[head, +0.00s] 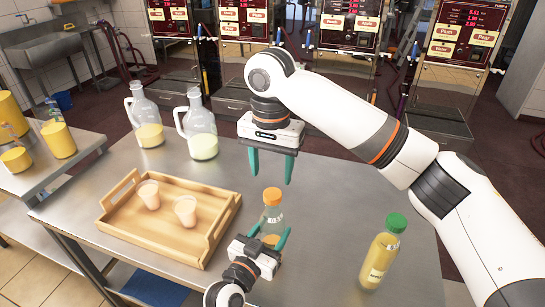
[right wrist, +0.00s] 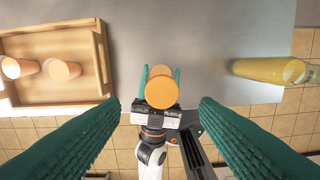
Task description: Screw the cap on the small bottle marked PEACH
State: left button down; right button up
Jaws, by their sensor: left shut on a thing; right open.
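A small clear bottle (head: 270,217) with an orange cap (head: 272,195) stands upright near the front of the metal table. Its label is hidden, so I cannot read PEACH on it. My left gripper (head: 268,234) is shut around the bottle's body from the front. My right gripper (head: 272,180) is open and empty above the cap, pointing down. In the right wrist view, the orange cap (right wrist: 161,92) lies between my open right fingers (right wrist: 158,103), apart from both. The cap sits over the bottle's mouth; I cannot tell how tight it is.
A green-capped bottle of yellow liquid (head: 381,258) stands to the right. A wooden tray (head: 205,253) with two cups is on the left. Two glass jugs (head: 148,117) (head: 200,130) stand behind it. The table (head: 325,220) is bare between the two small bottles.

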jog(key=n, duration=0.6)
jog(key=shift+r, duration=0.2)
jog(key=n, duration=0.4)
jog(key=shift+r, duration=0.15)
jog(key=n, duration=0.4)
jog(key=shift+r, duration=0.1)
jog(key=n, duration=0.4)
jog(key=shift+r, duration=0.1)
jog(key=n, duration=0.6)
jog(key=shift+r, duration=0.2)
jog(key=n, duration=0.4)
jog(key=shift+d+r, duration=0.1)
jog(key=n, duration=0.3)
jog(key=shift+r+n, duration=0.15)
jog(key=shift+n, duration=0.25)
jog(key=n, duration=0.4)
jog(key=shift+r+n, duration=0.1)
jog(key=shift+n, duration=0.3)
